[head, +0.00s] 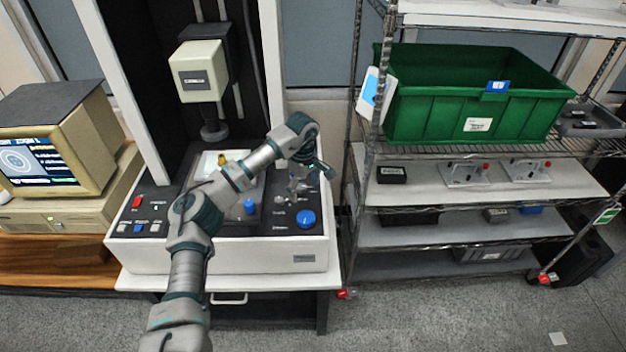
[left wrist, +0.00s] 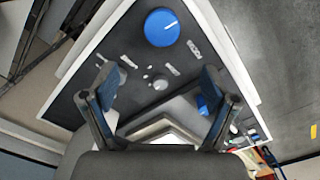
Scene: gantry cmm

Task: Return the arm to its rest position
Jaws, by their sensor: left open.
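My left arm reaches up from the bottom of the head view and bends right over the white and black measuring machine (head: 215,258). My left gripper (head: 298,188) hangs above the right part of its control panel, near a blue knob (head: 306,219). In the left wrist view the two fingers of the gripper (left wrist: 158,88) stand apart with nothing between them. The large blue knob (left wrist: 162,28) lies beyond the fingertips, and the panel shows below them. My right gripper is in neither view.
A beige computer (head: 60,150) stands on a wooden desk at the left. A wire shelf rack (head: 480,152) at the right holds a green bin (head: 440,115) and small fixtures. Grey floor (head: 450,315) in front of the rack is mostly clear.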

